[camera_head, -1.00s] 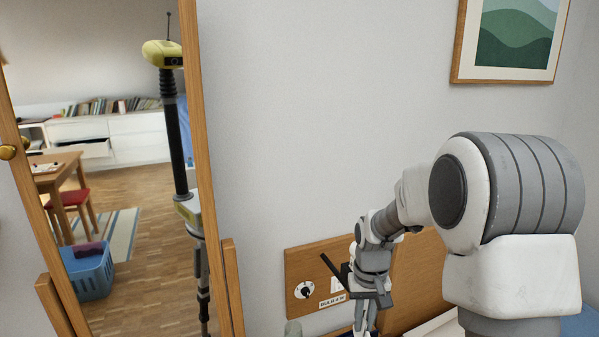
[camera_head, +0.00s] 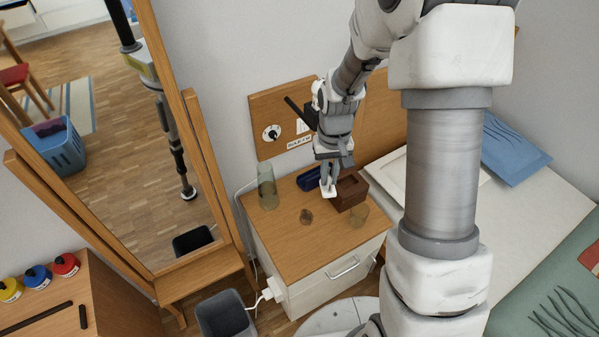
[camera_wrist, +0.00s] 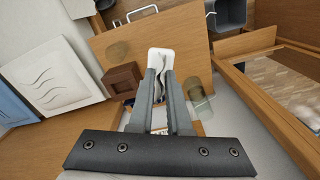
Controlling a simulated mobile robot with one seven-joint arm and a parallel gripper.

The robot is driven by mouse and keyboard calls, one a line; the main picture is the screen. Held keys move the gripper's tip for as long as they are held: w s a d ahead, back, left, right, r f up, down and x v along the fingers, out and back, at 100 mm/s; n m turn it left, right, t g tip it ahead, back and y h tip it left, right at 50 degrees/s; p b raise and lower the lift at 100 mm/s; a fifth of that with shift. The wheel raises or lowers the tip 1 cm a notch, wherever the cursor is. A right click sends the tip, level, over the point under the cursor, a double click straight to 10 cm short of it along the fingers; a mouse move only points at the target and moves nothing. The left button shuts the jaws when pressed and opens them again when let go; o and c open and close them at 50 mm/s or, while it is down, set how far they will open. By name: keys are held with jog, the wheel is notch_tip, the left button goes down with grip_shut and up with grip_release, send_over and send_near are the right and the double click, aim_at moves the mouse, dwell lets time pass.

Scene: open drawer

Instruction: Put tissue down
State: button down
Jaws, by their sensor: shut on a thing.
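My gripper (camera_head: 333,176) is shut on a white, crumpled tissue (camera_head: 328,189) and holds it over the wooden top of a small white cabinet (camera_head: 290,235). In the wrist view the tissue (camera_wrist: 160,62) sticks out between the two grey fingertips (camera_wrist: 161,85). A brown box (camera_head: 351,190) stands just right of the gripper in the head view and left of it in the wrist view (camera_wrist: 122,80). I cannot tell whether the tissue touches the cabinet top.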

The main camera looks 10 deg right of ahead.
dwell(0.4)
jog(key=w+d+f+m+b, duration=0.5)
jog(key=d+f+m+b, duration=0.15)
jog(key=d, duration=0.35)
jog(key=w+d+f+m+b, duration=0.5)
jog(key=d+f+m, duration=0.15)
jog(key=d, duration=0.45)
jog(key=shift+m, duration=0.3)
jog(key=w+a+f, duration=0.2)
jog(key=a, duration=0.1)
jog(key=w+a+f+b, duration=0.1)
jog(key=w+a+f, duration=0.1)
jog(key=w, duration=0.1)
jog(key=w+a+f, duration=0.1)
jog(key=w+a, duration=0.2)
jog(key=shift+a+f+b, duration=0.35)
jog(key=shift+f, duration=0.05)
jog(key=shift+a+f, duration=0.1)
jog(key=shift+f, duration=0.05)
jog(key=shift+f+b, duration=0.45)
jog(key=shift+f, duration=1.4)
